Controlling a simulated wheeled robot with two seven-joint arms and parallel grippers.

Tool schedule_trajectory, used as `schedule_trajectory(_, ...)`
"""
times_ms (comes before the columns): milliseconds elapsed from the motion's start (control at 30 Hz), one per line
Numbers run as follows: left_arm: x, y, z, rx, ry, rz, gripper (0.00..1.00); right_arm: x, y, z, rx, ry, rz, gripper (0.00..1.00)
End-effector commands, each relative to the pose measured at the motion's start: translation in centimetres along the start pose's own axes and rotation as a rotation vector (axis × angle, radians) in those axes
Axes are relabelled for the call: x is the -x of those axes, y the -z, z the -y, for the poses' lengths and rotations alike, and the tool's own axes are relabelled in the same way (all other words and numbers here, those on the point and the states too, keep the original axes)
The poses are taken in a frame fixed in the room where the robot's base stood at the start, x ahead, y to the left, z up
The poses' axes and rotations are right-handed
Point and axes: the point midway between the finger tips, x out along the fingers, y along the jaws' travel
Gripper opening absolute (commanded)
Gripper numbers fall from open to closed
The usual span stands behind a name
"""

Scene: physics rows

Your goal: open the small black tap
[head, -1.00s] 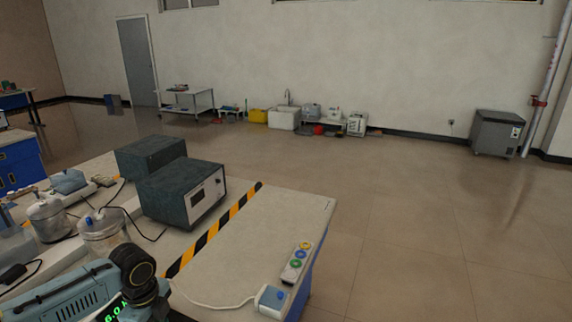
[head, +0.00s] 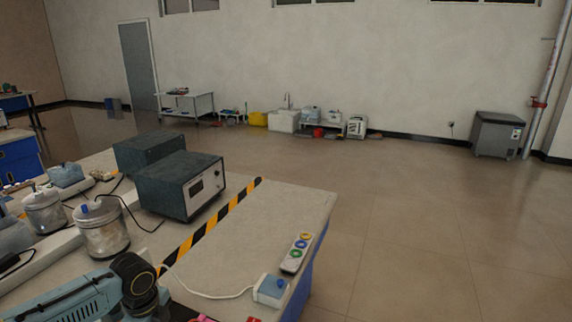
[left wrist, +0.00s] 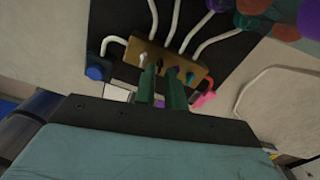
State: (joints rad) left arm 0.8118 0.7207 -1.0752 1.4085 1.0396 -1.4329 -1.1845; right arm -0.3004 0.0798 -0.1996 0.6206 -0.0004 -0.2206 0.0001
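In the left wrist view, a brass-coloured block (left wrist: 158,56) carries several small taps, with white tubes running from its far side. My left gripper (left wrist: 162,84) points at the near edge of this block, its two dark green fingers a narrow gap apart. A small dark shape lies between the fingertips, perhaps the black tap; I cannot tell whether the fingers touch it. A white tap handle (left wrist: 143,60) is just left of the fingers, and a teal one (left wrist: 190,78) just right. The head view shows part of my left arm at lower left, but not its gripper. My right gripper is out of view.
A blue-capped part (left wrist: 95,72) sits left of the block, and a pink item (left wrist: 205,98) to its right. Floor right of the bench is clear.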

Motion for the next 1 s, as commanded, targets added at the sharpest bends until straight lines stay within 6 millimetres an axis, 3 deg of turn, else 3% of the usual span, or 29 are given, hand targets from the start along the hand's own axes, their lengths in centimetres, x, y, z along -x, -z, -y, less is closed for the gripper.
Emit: schedule_trajectory(1000,-1.4,0.0,0.0,-0.001,-0.001,-0.001,0.12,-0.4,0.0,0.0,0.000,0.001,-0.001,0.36)
